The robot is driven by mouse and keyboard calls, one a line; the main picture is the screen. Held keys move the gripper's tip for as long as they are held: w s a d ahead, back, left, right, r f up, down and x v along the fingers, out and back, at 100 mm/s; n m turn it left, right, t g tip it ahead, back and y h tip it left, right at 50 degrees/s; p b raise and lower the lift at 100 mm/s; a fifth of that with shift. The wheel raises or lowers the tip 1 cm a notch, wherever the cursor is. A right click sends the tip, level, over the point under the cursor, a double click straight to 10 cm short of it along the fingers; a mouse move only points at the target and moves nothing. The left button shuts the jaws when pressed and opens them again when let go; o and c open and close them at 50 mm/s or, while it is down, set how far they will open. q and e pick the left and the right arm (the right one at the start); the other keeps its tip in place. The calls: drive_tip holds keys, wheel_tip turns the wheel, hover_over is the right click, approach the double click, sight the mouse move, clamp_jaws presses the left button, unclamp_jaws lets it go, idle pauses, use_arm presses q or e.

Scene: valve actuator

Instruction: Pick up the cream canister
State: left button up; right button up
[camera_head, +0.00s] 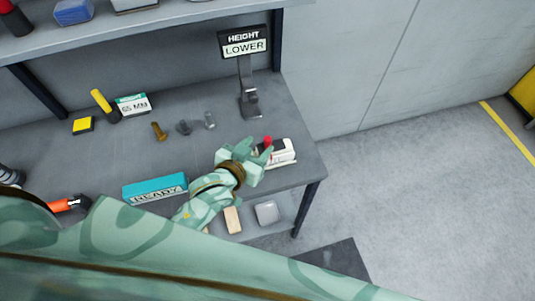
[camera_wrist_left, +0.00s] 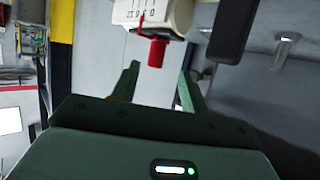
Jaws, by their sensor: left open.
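A cream-white body with a red knob (camera_head: 283,151) lies near the right end of the workbench, partly hidden by my left gripper. I take it for the cream canister, but cannot be sure. In the left wrist view its pale body (camera_wrist_left: 165,14) carries a dark printed scale, and its red knob points towards my fingers. My left gripper (camera_head: 257,152) is open beside it. In the left wrist view the two fingers (camera_wrist_left: 158,85) are apart with nothing between them, and the red knob is just beyond their tips. My right gripper is not in view.
The "LOWER" height sign (camera_head: 245,48) stands on a post behind the gripper. A shelf overhangs the back. The bench ends just right of the cream thing.

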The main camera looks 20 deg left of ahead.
sight(263, 149)
use_arm(q)
drive_tip(key=x, duration=0.4)
drive_tip(key=shift+w+a+f+b, duration=0.1)
drive_tip(key=shift+f+b, duration=0.15)
drive_tip(key=shift+b, duration=0.05)
drive_tip(key=shift+r, duration=0.1)
drive_tip(key=shift+c, duration=0.4)
clamp_jaws()
